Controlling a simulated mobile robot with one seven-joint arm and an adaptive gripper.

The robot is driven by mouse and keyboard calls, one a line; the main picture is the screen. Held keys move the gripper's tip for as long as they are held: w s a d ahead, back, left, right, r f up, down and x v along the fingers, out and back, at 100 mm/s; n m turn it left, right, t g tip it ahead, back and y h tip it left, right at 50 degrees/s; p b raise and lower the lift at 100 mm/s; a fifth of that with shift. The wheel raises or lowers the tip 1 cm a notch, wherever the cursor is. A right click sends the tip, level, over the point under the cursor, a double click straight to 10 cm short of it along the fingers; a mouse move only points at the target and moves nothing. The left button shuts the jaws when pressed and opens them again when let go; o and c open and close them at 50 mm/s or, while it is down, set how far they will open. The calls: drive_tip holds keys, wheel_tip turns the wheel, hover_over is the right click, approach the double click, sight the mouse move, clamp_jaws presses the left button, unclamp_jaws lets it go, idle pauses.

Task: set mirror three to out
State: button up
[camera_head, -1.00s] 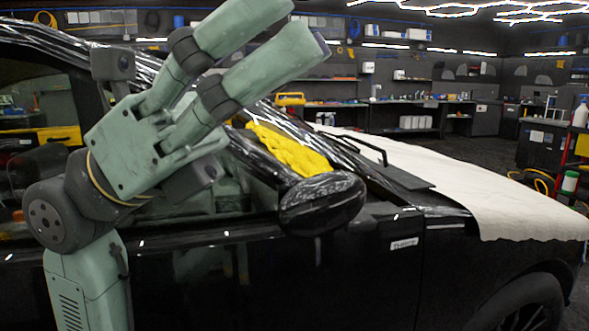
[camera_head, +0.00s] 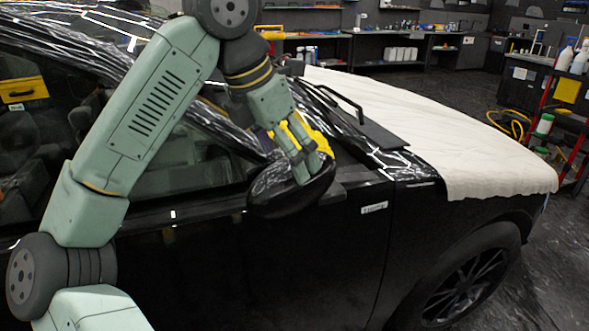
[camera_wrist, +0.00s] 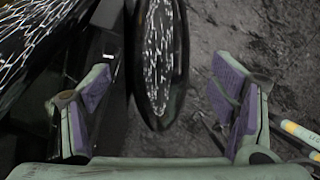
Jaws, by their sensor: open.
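The car's black door mirror (camera_head: 270,200) stands at the front corner of the side window. A small pale label (camera_head: 374,208) is on the body behind the front wheel; its lettering looks like "THREE". My gripper (camera_head: 307,166) reaches down from above over the mirror and partly hides it. In the wrist view my gripper (camera_wrist: 164,80) is open, with one finger to each side of the mirror (camera_wrist: 160,55). Gaps show between the mirror and both fingers there. I cannot tell whether the mirror is folded or out.
A yellow cloth (camera_head: 316,136) lies by the windscreen pillar, just behind my gripper. A white cover (camera_head: 440,140) lies over the bonnet. A red-framed cart with bottles (camera_head: 570,120) stands at the right. Dark floor (camera_head: 530,290) is clear at the lower right.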

drive_tip(key=shift+p+x, duration=0.45)
drive_tip(key=shift+x, duration=2.2)
drive_tip(key=shift+d, duration=0.1)
drive_tip(key=shift+c, duration=0.5)
drive_tip(key=shift+r, duration=0.1)
drive_tip(key=c, duration=1.6)
